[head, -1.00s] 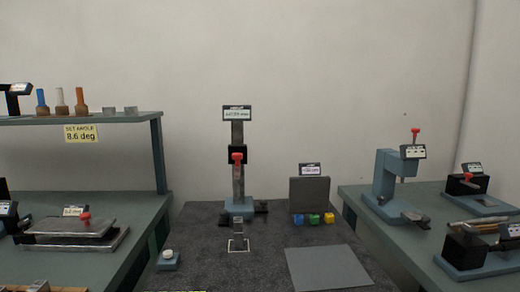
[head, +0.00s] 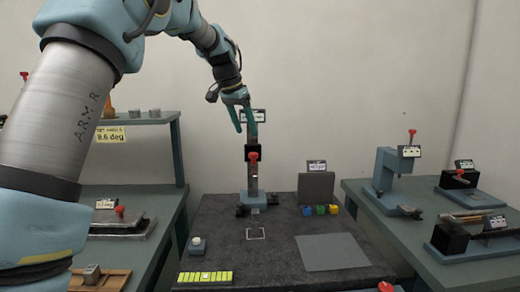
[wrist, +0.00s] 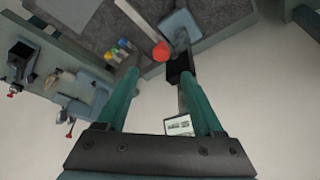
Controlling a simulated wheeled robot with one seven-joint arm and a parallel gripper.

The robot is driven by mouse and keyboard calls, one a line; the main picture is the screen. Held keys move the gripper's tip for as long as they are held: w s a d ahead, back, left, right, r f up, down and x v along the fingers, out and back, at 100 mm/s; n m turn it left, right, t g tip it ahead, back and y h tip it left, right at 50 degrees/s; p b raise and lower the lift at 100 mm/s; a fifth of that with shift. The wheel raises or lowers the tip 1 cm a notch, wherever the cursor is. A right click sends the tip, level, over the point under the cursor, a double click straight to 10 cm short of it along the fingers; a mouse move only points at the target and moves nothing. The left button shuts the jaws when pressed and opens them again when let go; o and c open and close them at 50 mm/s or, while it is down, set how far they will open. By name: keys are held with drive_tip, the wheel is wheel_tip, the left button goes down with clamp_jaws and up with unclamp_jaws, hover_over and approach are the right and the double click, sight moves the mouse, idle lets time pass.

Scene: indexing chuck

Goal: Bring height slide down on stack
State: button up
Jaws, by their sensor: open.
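The height gauge stands at the back of the dark table, with an upright column (head: 253,179) and a blue-grey base (head: 254,199). Its black slide (head: 248,153) with a red knob (head: 253,156) sits partway up the column. In the wrist view the knob (wrist: 161,52) lies just beyond and between my fingertips, with the slide (wrist: 181,70) beside it. My gripper (head: 245,131) is open, pointing down above the knob, and its teal fingers (wrist: 160,76) hold nothing. A small grey piece (head: 256,211) is at the base's front; I cannot tell if it is the stack.
A display (head: 259,115) is at the column's top, partly behind my fingers. A grey upright block (head: 316,187) stands to the right, with blue, green and yellow cubes (head: 320,210) before it.

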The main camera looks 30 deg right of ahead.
sight(253, 154)
drive_tip(key=p+x, duration=0.2)
drive_tip(key=x, duration=0.7)
drive_tip(key=shift+a, duration=0.2)
